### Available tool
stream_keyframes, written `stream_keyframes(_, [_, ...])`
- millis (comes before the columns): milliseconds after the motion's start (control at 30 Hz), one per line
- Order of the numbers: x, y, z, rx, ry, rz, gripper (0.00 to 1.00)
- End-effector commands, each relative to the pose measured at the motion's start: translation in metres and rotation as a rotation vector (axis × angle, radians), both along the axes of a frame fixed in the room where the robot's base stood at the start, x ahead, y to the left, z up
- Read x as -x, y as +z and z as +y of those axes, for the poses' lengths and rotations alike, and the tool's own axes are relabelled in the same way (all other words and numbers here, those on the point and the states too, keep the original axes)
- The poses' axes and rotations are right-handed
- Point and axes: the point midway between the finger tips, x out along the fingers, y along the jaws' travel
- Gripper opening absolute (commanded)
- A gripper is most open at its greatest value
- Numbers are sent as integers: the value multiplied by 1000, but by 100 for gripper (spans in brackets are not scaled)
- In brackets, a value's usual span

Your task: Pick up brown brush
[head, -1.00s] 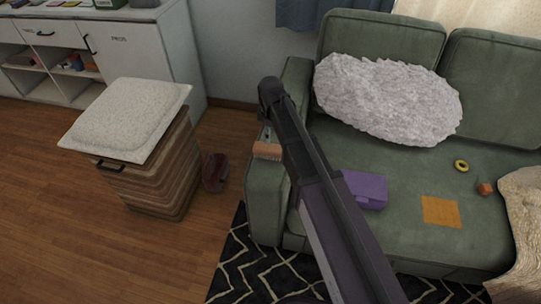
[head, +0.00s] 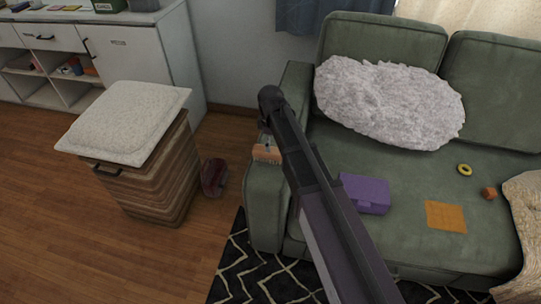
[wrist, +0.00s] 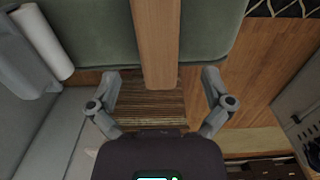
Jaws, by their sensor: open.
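The brown brush (head: 267,154) lies on the left armrest of the green sofa (head: 268,205). In the wrist view its plain wooden-looking brown body (wrist: 156,40) runs down from the top edge into the space between my fingers. My gripper (wrist: 160,74) is open, with one finger on each side of the brush and a gap on both sides. In the head view my dark arm reaches over the armrest and hides most of the gripper. I cannot tell the exact height of the fingers over the brush.
A striped hamper with a white cushion (head: 125,120) stands left of the sofa, and a dark red object (head: 214,177) lies on the floor between them. A purple box (head: 365,193), an orange square (head: 445,216) and a fluffy pillow (head: 390,100) are on the sofa.

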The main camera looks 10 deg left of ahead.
Motion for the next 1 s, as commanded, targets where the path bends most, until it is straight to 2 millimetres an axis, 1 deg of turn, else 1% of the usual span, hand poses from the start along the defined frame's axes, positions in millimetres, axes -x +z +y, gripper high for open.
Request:
stream_keyframes(33, [0,-5,0,0,0,0,100])
stream_keyframes(400, [-2,-34,1,0,0,0,100])
stream_keyframes(600, [-2,-46,1,0,0,0,100])
stream_keyframes(733, [-2,-49,1,0,0,0,100])
stream_keyframes(1000, [-2,-49,1,0,0,0,100])
